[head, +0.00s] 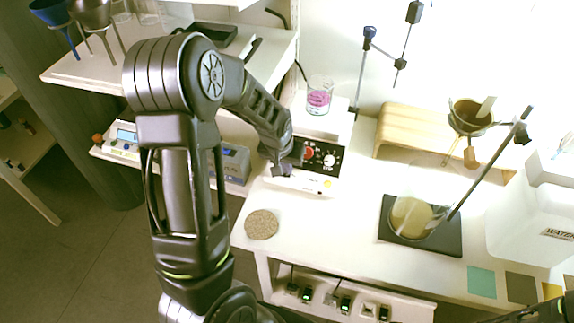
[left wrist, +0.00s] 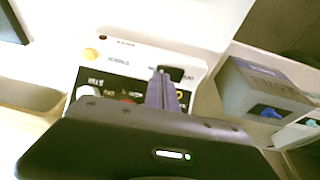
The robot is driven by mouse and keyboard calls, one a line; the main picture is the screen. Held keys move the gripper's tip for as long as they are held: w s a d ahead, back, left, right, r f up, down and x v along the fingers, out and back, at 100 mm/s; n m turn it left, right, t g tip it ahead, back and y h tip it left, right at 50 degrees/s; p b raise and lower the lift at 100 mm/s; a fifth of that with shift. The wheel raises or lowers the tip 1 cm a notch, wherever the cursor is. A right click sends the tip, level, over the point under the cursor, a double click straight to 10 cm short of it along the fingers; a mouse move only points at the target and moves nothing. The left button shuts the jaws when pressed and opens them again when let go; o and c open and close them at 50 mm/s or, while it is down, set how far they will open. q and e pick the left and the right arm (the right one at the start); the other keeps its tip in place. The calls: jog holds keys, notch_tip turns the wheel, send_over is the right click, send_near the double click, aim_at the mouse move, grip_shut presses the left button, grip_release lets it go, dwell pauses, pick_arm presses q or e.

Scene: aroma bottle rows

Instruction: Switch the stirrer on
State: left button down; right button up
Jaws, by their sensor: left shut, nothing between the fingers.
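The stirrer (head: 318,185) is a white box with a black front panel (head: 322,156) bearing a red knob and a pale knob. A beaker of pink liquid (head: 319,97) stands on top. My left gripper (head: 283,169) is shut and empty at the left end of the stirrer's front. In the left wrist view the closed fingers (left wrist: 162,88) point at the stirrer's white front (left wrist: 125,60), beside a small black switch (left wrist: 182,74). I cannot tell whether they touch it. The switch's position is unclear, and the gripper body hides part of the panel.
A grey-blue device (head: 236,163) stands left of the stirrer, on a lower shelf. A round cork mat (head: 262,225) lies on the table in front. A flask of yellowish liquid (head: 411,216) stands on a dark plate to the right, near a slanted rod. A wooden stand (head: 398,126) is behind.

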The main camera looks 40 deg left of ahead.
pick_arm(q)
jog(key=shift+d+f+b, duration=0.1)
jog(key=shift+f+b, duration=0.45)
jog(key=shift+b, duration=0.1)
jog(key=shift+d+r+p, duration=0.1)
jog(key=shift+r+p, duration=0.2)
jog(key=shift+r, duration=0.05)
jog(key=shift+s+a+r, duration=0.15)
jog(key=shift+s+a, duration=0.1)
jog(key=shift+a, duration=0.55)
jog(key=shift+r, duration=0.1)
